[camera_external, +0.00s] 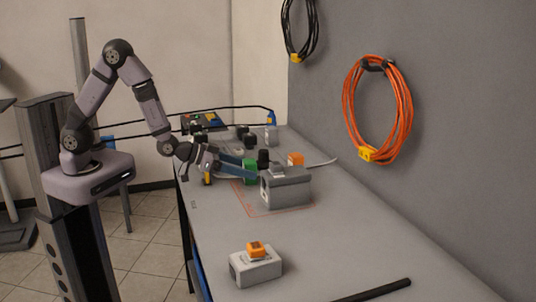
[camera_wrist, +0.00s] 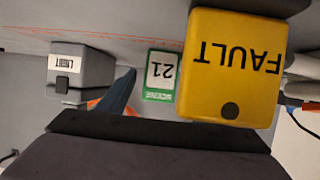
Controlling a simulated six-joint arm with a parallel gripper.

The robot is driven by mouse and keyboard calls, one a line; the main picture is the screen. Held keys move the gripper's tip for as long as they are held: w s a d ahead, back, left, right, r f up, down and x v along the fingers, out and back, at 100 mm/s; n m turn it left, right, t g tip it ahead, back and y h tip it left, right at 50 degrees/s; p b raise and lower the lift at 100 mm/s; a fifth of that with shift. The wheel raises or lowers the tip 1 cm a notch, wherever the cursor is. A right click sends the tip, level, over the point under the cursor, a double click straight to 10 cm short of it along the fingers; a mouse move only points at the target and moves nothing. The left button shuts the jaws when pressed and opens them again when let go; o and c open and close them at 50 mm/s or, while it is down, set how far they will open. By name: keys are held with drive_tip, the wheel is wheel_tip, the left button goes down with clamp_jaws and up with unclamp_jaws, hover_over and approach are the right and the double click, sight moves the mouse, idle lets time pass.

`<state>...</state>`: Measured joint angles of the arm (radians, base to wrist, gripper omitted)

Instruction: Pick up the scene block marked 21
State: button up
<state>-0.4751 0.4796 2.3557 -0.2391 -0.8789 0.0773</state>
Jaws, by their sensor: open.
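The block marked 21 is green with a white label reading SCENE and 21; it shows upside down in the middle of the wrist view (camera_wrist: 162,76). A green block (camera_external: 250,170), seemingly the same one, stands on the bench in the external view. My gripper (camera_external: 240,168) is open and reaches low over the bench, its blue fingers close to the green block. One blue finger shows left of the block in the wrist view; the other is hidden there. Whether a finger touches the block, I cannot tell.
A yellow FAULT block (camera_wrist: 232,65) is immediately right of the green block in the wrist view. A grey labelled box (camera_wrist: 82,72) lies left. In the external view, a large grey box (camera_external: 288,190) and an orange block (camera_external: 296,159) stand nearby.

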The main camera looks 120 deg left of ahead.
sight(250, 161)
drive_tip(key=shift+x, duration=0.95)
drive_tip(key=c, duration=1.2)
drive_tip(key=shift+r, duration=0.1)
drive_tip(key=shift+r, duration=5)
